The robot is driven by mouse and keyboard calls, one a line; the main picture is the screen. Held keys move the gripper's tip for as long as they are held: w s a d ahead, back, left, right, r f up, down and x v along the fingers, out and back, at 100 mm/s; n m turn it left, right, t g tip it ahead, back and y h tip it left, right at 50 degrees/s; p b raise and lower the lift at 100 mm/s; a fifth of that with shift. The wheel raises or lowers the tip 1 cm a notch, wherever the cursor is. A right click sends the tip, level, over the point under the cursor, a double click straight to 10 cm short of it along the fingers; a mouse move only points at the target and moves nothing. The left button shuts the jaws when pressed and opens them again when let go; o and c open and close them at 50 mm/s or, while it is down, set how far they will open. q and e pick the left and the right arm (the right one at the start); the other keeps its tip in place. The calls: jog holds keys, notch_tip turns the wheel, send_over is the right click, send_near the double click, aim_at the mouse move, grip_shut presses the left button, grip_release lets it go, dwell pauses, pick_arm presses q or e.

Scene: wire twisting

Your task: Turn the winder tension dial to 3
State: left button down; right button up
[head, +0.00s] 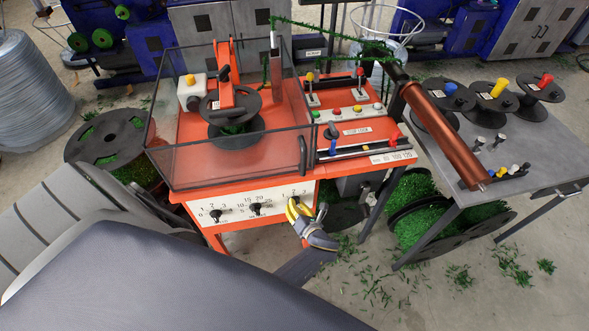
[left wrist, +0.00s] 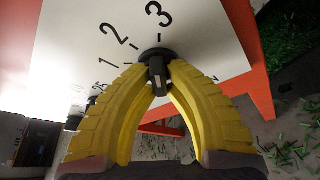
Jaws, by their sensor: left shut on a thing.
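The dial under my left gripper is a black knob (left wrist: 157,70) on the white front panel (left wrist: 75,50). The numbers 1, 2 and 3 are printed around it in the left wrist view, with 3 straight above the knob. My left gripper (head: 293,207) has yellow ribbed fingers at the right end of the panel in the head view. In the left wrist view its fingertips (left wrist: 158,72) are shut on the knob from both sides. The number the knob points to cannot be told. In the head view the gripper hides this knob. My right gripper is not in view.
Two more black dials, one at left (head: 215,215) and one in the middle (head: 255,208), sit on the same panel. The orange machine (head: 345,90) with its clear guard stands above. A grey table (head: 555,150) with spools is at right. Green wire scraps litter the floor.

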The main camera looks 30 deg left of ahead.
aim_at(290, 187)
pick_arm(q)
jog(key=shift+m+y, duration=0.3)
jog(key=shift+m, duration=0.1)
dwell(0.4)
jog(key=c, duration=1.4)
grip_release()
jog(key=shift+c, duration=0.2)
jog(key=shift+r, duration=5)
